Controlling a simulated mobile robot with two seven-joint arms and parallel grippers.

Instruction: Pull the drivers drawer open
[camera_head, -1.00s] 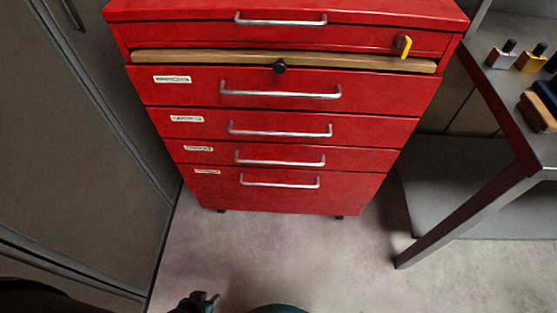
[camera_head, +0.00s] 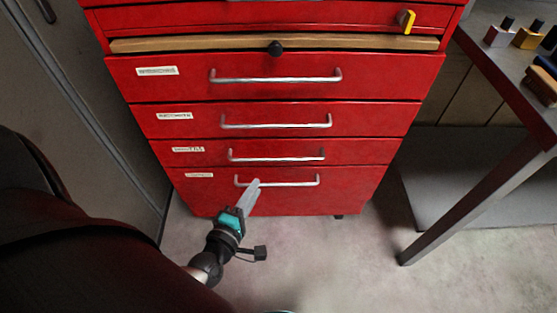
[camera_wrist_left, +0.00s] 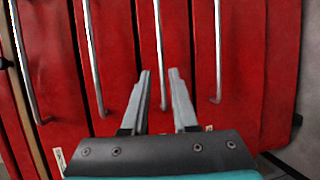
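The red tool cabinet (camera_head: 290,204) faces me with its labelled drawers flush and shut. The labels are too blurred to tell surely which one reads drivers. The third drawer down (camera_head: 365,152) has a silver bar handle (camera_head: 277,157); the bottom drawer handle (camera_head: 300,183) is below it. My left gripper (camera_head: 253,184) is in front of the bottom drawer in the head view, fingers pointing up at the cabinet. In the left wrist view the gripper (camera_wrist_left: 160,73) is open, and the third handle (camera_wrist_left: 158,40) lines up between its fingers. Contact is not visible.
Above the drawers are a wooden slab (camera_head: 180,44), a black knob (camera_head: 275,48) and a yellow item (camera_head: 407,20). A metal table (camera_head: 480,85) with bottles stands right. A grey cabinet (camera_head: 60,100) stands left. Floor (camera_head: 330,265) in front is clear.

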